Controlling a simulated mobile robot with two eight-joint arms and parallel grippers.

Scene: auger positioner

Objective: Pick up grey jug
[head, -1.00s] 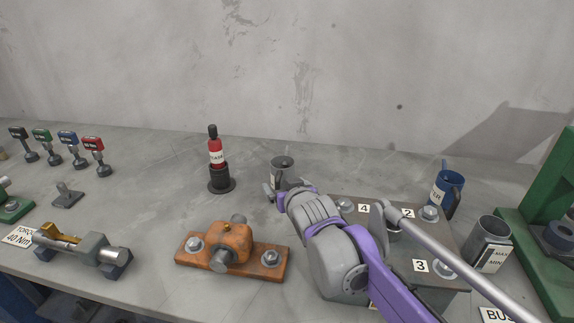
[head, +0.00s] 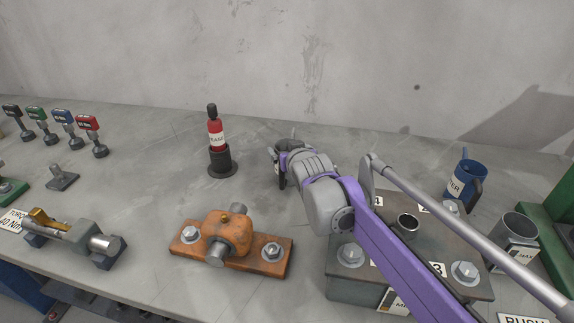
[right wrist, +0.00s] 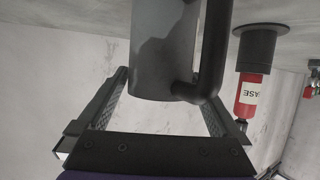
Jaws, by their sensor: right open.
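A grey jug (head: 290,144) stands on the bench behind my right gripper, which hides most of it in the head view. In the right wrist view the jug (right wrist: 160,50) looks upside down, dark grey with a lighter patch, its handle (right wrist: 213,50) on the right side. My right gripper (head: 279,165) is open at the jug. In the right wrist view its two fingers (right wrist: 163,92) are spread to either side of the jug's body and handle; I cannot tell whether they touch it. My left gripper is not in view.
A red grease bottle (head: 216,133) in a black holder stands left of the jug. An orange bearing block (head: 228,235) is in front. A grey numbered plate block (head: 345,285) lies under my right arm. A blue jug (head: 465,180) and a MAX-marked grey container (head: 517,228) stand at right.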

